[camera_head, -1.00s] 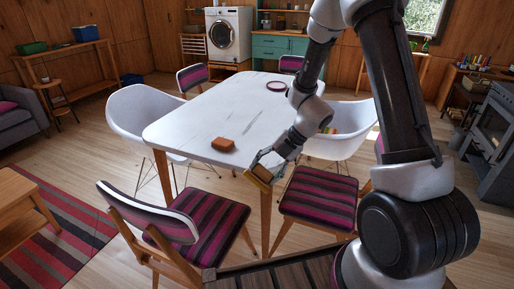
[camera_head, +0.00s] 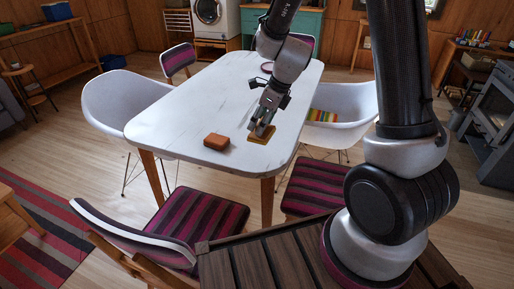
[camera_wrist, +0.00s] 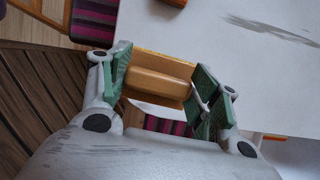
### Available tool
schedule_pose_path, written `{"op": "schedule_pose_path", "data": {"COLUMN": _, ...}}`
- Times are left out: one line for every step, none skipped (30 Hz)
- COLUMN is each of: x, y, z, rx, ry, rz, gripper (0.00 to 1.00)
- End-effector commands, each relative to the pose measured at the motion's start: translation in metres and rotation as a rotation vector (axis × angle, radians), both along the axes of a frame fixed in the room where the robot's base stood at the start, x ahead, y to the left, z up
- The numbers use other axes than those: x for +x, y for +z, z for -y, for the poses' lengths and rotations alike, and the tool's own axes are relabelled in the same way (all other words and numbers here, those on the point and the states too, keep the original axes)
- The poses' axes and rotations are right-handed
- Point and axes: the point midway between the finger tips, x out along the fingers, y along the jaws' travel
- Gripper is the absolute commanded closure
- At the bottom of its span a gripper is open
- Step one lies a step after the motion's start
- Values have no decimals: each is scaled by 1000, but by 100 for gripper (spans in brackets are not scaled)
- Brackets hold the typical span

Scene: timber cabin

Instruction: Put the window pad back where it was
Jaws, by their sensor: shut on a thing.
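The window pad, a tan block with a yellow-orange base (camera_head: 261,135), is between my gripper's fingers at the near right part of the white table (camera_head: 215,95). In the wrist view the pad (camera_wrist: 158,78) lies between the green finger pads. My gripper (camera_head: 262,125) is shut on it, pointing down. The pad is at or just above the tabletop near its front edge; I cannot tell if it touches. Part of its top is hidden by the fingers in the head view.
An orange-brown block (camera_head: 216,141) lies on the table left of the pad. White chairs (camera_head: 118,100) and striped-seat chairs (camera_head: 200,222) surround the table. The tabletop's middle is clear.

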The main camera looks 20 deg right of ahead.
Motion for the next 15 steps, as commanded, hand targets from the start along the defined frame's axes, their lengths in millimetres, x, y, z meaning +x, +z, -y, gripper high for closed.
{"op": "schedule_pose_path", "data": {"x": 4, "y": 4, "z": 0, "rx": 4, "ry": 24, "rz": 12, "gripper": 57}}
{"op": "schedule_pose_path", "data": {"x": 5, "y": 5, "z": 0, "rx": 4, "ry": 37, "rz": 18, "gripper": 57}}
{"op": "schedule_pose_path", "data": {"x": 7, "y": 4, "z": 0, "rx": 5, "ry": 50, "rz": 22, "gripper": 57}}
{"op": "schedule_pose_path", "data": {"x": 8, "y": 1, "z": 0, "rx": 6, "ry": 57, "rz": 25, "gripper": 57}}
{"op": "schedule_pose_path", "data": {"x": 8, "y": -4, "z": 0, "rx": 6, "ry": 61, "rz": 26, "gripper": 57}}
{"op": "schedule_pose_path", "data": {"x": 8, "y": -12, "z": 0, "rx": 6, "ry": 63, "rz": 26, "gripper": 57}}
{"op": "schedule_pose_path", "data": {"x": 8, "y": -18, "z": 0, "rx": 5, "ry": 64, "rz": 26, "gripper": 57}}
{"op": "schedule_pose_path", "data": {"x": 8, "y": -24, "z": 0, "rx": 5, "ry": 63, "rz": 25, "gripper": 57}}
{"op": "schedule_pose_path", "data": {"x": 8, "y": -31, "z": 0, "rx": 6, "ry": 63, "rz": 26, "gripper": 57}}
{"op": "schedule_pose_path", "data": {"x": 8, "y": -36, "z": 0, "rx": 5, "ry": 64, "rz": 27, "gripper": 57}}
{"op": "schedule_pose_path", "data": {"x": 8, "y": -40, "z": 0, "rx": 6, "ry": 63, "rz": 27, "gripper": 57}}
{"op": "schedule_pose_path", "data": {"x": 8, "y": -44, "z": 0, "rx": 6, "ry": 63, "rz": 27, "gripper": 57}}
{"op": "schedule_pose_path", "data": {"x": 8, "y": -47, "z": 0, "rx": 6, "ry": 63, "rz": 27, "gripper": 57}}
{"op": "schedule_pose_path", "data": {"x": 8, "y": -50, "z": 0, "rx": 6, "ry": 64, "rz": 28, "gripper": 57}}
{"op": "schedule_pose_path", "data": {"x": 8, "y": -54, "z": 0, "rx": 7, "ry": 62, "rz": 27, "gripper": 57}}
